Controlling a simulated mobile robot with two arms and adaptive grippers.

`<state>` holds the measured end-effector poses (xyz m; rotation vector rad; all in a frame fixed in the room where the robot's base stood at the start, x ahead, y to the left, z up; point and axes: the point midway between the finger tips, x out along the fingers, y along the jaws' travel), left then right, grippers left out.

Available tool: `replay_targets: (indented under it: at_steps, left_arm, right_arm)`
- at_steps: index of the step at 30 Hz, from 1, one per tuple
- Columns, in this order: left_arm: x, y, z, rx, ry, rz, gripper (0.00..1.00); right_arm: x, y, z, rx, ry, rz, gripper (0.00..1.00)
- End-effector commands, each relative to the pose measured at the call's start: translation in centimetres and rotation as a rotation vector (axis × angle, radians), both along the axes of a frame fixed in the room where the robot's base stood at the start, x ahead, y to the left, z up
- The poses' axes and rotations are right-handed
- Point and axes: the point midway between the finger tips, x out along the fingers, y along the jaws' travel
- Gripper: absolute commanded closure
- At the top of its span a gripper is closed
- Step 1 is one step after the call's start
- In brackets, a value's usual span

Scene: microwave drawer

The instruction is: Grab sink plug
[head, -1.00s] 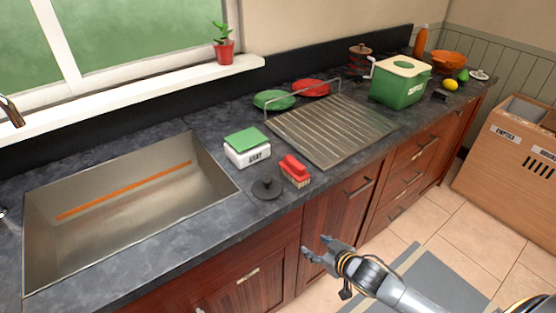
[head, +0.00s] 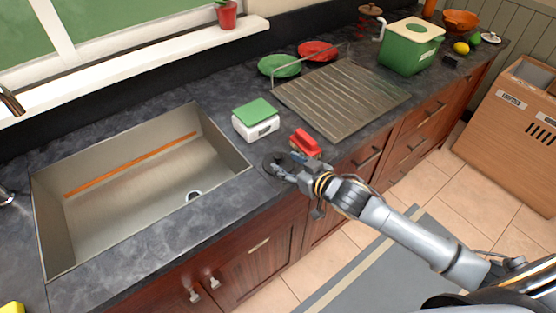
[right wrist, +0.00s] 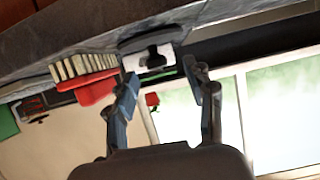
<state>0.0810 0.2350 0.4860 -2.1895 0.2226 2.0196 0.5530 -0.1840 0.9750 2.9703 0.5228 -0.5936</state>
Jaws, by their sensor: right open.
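The sink plug (head: 271,166) is a dark round disc on the grey counter, between the sink and the red brush. It also shows in the right wrist view as a grey disc with a black knob (right wrist: 152,55). My right gripper (head: 285,163) is at the plug and partly hides it in the head view. In the right wrist view its two fingers (right wrist: 160,78) are apart and empty, with the plug just beyond the tips. I cannot tell whether they touch it. My left gripper is not in view.
A red brush (head: 305,142) and a white scale with a green top (head: 256,120) stand close to the plug. The ribbed drainboard (head: 340,98) is farther back.

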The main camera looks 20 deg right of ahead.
Motion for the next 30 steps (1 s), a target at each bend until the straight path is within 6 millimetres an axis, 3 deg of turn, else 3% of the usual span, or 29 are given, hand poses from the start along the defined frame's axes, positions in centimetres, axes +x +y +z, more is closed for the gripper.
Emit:
replay_targets:
  at_steps: [12, 22, 23, 30]
  left_arm:
    - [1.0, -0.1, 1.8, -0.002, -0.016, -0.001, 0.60]
    - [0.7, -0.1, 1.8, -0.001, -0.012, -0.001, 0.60]
    - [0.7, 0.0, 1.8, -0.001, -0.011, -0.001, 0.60]
    - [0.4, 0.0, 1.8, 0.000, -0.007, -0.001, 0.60]
  right_arm:
    - [4.2, 1.0, -1.5, 0.000, -0.001, 0.000, 0.47]
    - [4.8, 1.2, -1.9, -0.001, 0.000, 0.001, 0.47]
    - [4.8, 1.2, -1.9, -0.001, 0.000, 0.001, 0.49]
    - [4.8, 1.2, -1.9, -0.001, 0.001, 0.001, 0.98]
